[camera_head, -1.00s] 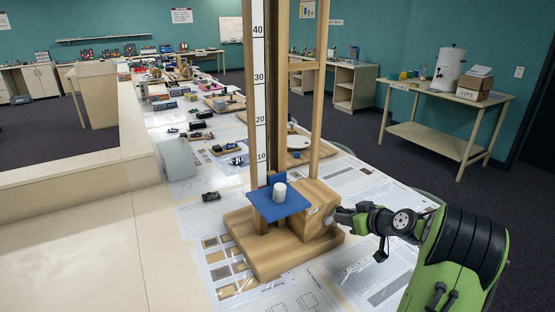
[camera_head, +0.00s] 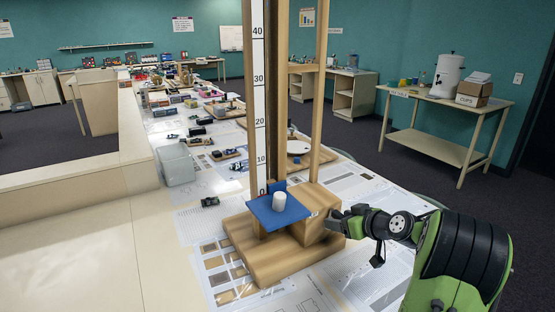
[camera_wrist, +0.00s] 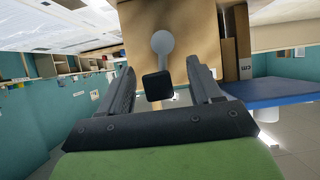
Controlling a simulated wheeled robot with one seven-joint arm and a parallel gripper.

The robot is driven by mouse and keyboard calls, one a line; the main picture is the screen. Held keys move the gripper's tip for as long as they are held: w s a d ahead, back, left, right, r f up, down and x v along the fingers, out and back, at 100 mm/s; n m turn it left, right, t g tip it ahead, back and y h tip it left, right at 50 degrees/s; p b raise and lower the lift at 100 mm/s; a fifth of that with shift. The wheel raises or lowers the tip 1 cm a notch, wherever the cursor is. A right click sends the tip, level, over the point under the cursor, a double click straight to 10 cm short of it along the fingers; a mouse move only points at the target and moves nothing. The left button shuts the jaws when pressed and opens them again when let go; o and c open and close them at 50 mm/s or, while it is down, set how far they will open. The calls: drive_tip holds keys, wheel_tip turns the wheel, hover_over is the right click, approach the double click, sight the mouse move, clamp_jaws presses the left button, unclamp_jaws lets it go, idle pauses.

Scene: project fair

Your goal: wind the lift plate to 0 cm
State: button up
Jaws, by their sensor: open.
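The blue lift plate (camera_head: 272,213) sits low on the wooden lift, close above its base, with a white cylinder (camera_head: 279,199) standing on it. On the scale strip (camera_head: 259,100) the 0 mark shows just behind the plate; I cannot read the exact height. My gripper (camera_head: 333,219) is at the right side of the wooden box. In the wrist view my gripper (camera_wrist: 157,82) is open. Its fingers stand either side of a crank's dark square handle (camera_wrist: 157,86), apart from it as far as I can see. The grey crank arm (camera_wrist: 162,43) points up. The plate's edge (camera_wrist: 270,92) shows at right.
The wooden base (camera_head: 262,262) stands on a table covered with printed sheets. A grey bin (camera_head: 176,163) and a small dark object (camera_head: 210,202) lie to the left. Several models stand farther back. A side table with an urn (camera_head: 449,70) is at the right.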

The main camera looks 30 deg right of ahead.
drive_tip(key=v, duration=0.8)
idle(0.5)
drive_tip(key=w+a+r+n+g+y+p, duration=0.1)
drive_tip(key=w+a+r+g, duration=0.15)
drive_tip(key=a, duration=1.25)
drive_tip(key=s+a+r+g+p, duration=0.1)
drive_tip(key=s+a, duration=0.2)
drive_tip(key=a, duration=0.3)
drive_tip(key=s+a+r+g, duration=0.1)
drive_tip(key=s+a+g, duration=0.1)
drive_tip(key=s+a, duration=0.3)
drive_tip(key=s+a+f+m+g+h, duration=0.1)
drive_tip(key=s+a, duration=0.4)
drive_tip(key=s, duration=0.7)
drive_tip(key=shift+a+f+p, duration=0.15)
drive_tip(key=shift+f+p, duration=0.15)
drive_tip(key=shift+p, duration=0.15)
